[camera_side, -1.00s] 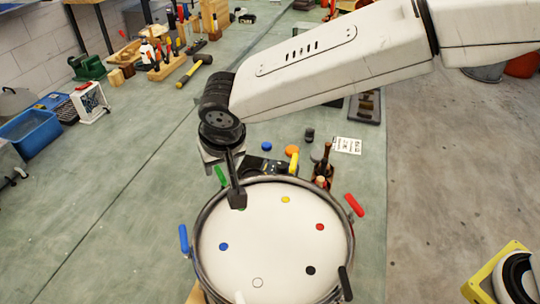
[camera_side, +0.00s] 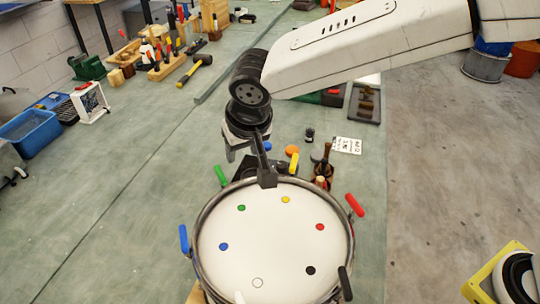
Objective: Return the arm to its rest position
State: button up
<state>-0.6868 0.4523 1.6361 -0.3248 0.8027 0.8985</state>
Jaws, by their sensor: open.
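My gripper (camera_side: 248,167) hangs above the far rim of the round drum (camera_side: 262,240). Its jaws are apart with nothing between them. One dark finger points down in front of the drum's far edge; I cannot tell how high it is above the drumhead. The white drumhead carries coloured dots, including a green dot (camera_side: 241,208), a yellow dot (camera_side: 285,200) and a red dot (camera_side: 320,227). Coloured handles stand around the rim: green (camera_side: 221,176), yellow (camera_side: 294,163), red (camera_side: 355,205), blue (camera_side: 184,239) and black (camera_side: 345,283).
Brown bottles (camera_side: 322,168) and an orange disc (camera_side: 292,151) stand just behind the drum. A mallet (camera_side: 195,70) and tool racks lie at the back left. A blue bin (camera_side: 30,132) is at the far left. The bench left of the drum is clear.

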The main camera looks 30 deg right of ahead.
jog(key=s+d+f, duration=0.3)
jog(key=s+d, duration=0.2)
jog(key=d, duration=0.5)
jog(key=s+d+f+g, duration=0.1)
jog(key=s+d+f, duration=0.2)
jog(key=d, duration=0.7)
jog(key=s+d+f, duration=0.3)
jog(key=s+d, duration=0.4)
jog(key=d, duration=0.3)
jog(key=shift+g, duration=0.3)
